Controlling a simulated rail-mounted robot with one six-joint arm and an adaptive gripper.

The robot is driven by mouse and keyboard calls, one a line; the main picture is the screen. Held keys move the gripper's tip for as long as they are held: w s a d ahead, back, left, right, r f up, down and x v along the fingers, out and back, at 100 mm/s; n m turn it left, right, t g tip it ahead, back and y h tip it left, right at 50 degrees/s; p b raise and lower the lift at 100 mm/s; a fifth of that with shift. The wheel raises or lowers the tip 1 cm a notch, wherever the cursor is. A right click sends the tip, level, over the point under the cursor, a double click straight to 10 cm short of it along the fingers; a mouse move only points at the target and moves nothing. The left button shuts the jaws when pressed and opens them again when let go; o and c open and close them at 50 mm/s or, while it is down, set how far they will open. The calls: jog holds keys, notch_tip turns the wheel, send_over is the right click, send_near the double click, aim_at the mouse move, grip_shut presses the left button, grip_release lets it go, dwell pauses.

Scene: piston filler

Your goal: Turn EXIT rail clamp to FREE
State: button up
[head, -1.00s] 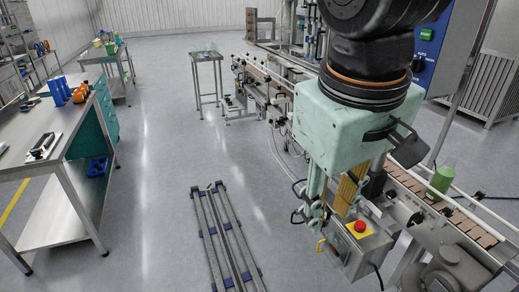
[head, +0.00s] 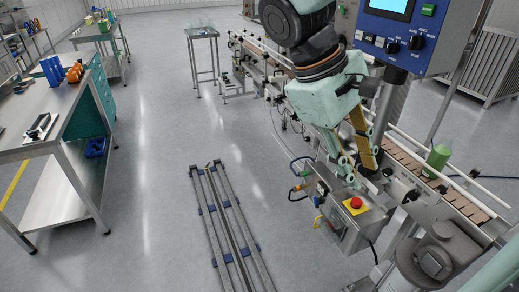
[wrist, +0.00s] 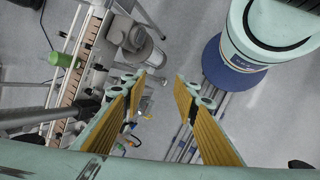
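My gripper (head: 358,164) is above the near side of the conveyor (head: 405,162), just over the control box with the red button (head: 356,203). In the wrist view my gripper (wrist: 161,82) has its yellow-padded fingers well apart, with nothing held between them. Small dark clamp knobs (head: 410,196) sit along the conveyor's near side. I cannot read an EXIT or FREE mark, so I cannot tell which is the EXIT rail clamp or how it is turned. My fingers hide part of the conveyor side.
A blue control panel (head: 405,30) hangs close to my arm. Floor rails (head: 226,225) run in front. A workbench (head: 60,140) stands at left, with open floor between.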

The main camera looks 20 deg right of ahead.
jog(key=w+d+f+n+g+h, duration=0.1)
jog(key=w+d+f+n+h, duration=0.3)
jog(key=d, duration=0.4)
jog(key=w+d+f+n+g+h+p, duration=0.1)
jog(key=w+d+f+g+h, duration=0.1)
jog(key=w+d+f, duration=0.35)
jog(key=w+d+f+n+g+h, duration=0.1)
jog(key=w+d+f+n+h, duration=0.3)
jog(key=d, duration=0.7)
jog(key=n+t+h, duration=0.3)
jog(key=n+t, duration=0.3)
jog(key=n, duration=0.3)
send_near(386, 172)
jog(key=a, duration=0.5)
jog(key=shift+w+a+f+p, duration=0.1)
jog(key=shift+w+a+p, duration=0.05)
jog(key=shift+a+p, duration=0.25)
jog(key=shift+d, duration=0.2)
jog(key=shift+s+d+b, duration=0.2)
jog(key=shift+d+b, duration=0.55)
jog(key=shift+d, duration=5.95)
jog(key=shift+c, duration=0.9)
jog(key=c, duration=0.4)
